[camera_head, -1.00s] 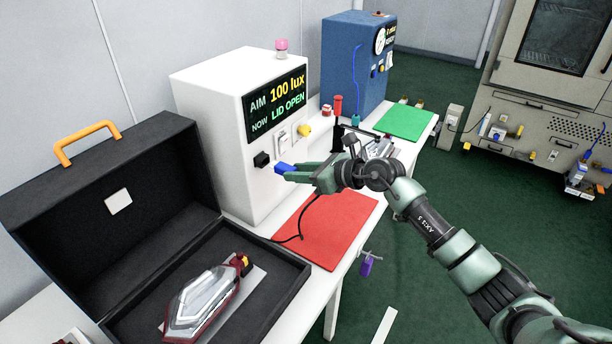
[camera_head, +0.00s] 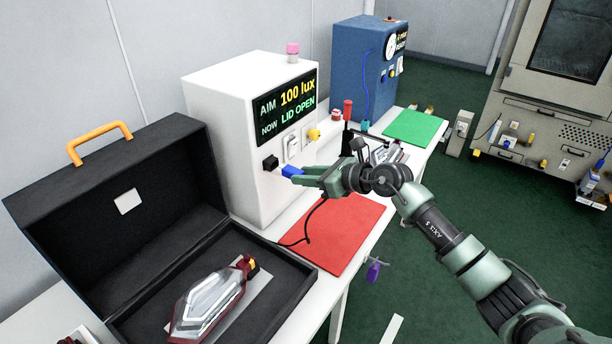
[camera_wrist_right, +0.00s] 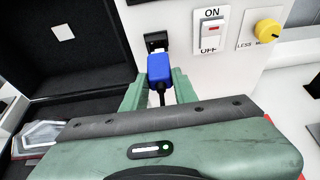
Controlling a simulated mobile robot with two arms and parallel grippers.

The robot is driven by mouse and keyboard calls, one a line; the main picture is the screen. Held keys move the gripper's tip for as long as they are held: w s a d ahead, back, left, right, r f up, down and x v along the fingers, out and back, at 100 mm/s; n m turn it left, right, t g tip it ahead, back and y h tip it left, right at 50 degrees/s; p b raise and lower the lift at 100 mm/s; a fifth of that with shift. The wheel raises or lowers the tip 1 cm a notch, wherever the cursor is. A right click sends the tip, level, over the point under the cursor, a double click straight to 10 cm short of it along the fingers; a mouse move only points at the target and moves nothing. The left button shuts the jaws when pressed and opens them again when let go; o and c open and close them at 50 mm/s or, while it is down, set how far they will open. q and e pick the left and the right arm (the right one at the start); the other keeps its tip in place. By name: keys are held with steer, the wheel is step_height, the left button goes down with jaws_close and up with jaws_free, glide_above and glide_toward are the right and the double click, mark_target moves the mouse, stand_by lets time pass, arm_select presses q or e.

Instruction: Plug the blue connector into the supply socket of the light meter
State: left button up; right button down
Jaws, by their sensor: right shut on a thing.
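The white light meter (camera_head: 235,150) stands on the table, its display reading "AIM 100 lux, NOW LID OPEN". Its black supply socket (camera_head: 270,162) is low on the front face and also shows in the right wrist view (camera_wrist_right: 154,43). My right gripper (camera_head: 304,175) is shut on the blue connector (camera_head: 291,171), with a black cable trailing from it. In the right wrist view the blue connector (camera_wrist_right: 160,70) points at the socket, its front end at or just short of the socket's lower part; I cannot tell whether it has entered. My left gripper is not in view.
An open black case (camera_head: 110,200) with an orange handle holds a tail lamp (camera_head: 208,300) at the left. An ON/OFF switch (camera_wrist_right: 211,30) and a yellow knob (camera_wrist_right: 268,31) sit right of the socket. A red mat (camera_head: 345,235) lies in front of the meter.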

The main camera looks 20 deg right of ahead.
steer(key=shift+w+a, duration=0.1)
steer(key=shift+w, duration=0.05)
steer(key=shift+w+a+b, duration=0.3)
steer(key=shift+w+a, duration=0.55)
steer(key=shift+w, duration=0.15)
steer(key=c, duration=1)
jaws_free()
steer(key=shift+d, duration=0.1)
steer(key=b+v, duration=0.2)
steer(key=v, duration=0.5)
steer(key=shift+s+d+r, duration=0.15)
steer(key=shift+s+r, duration=0.05)
steer(key=shift+s, duration=0.1)
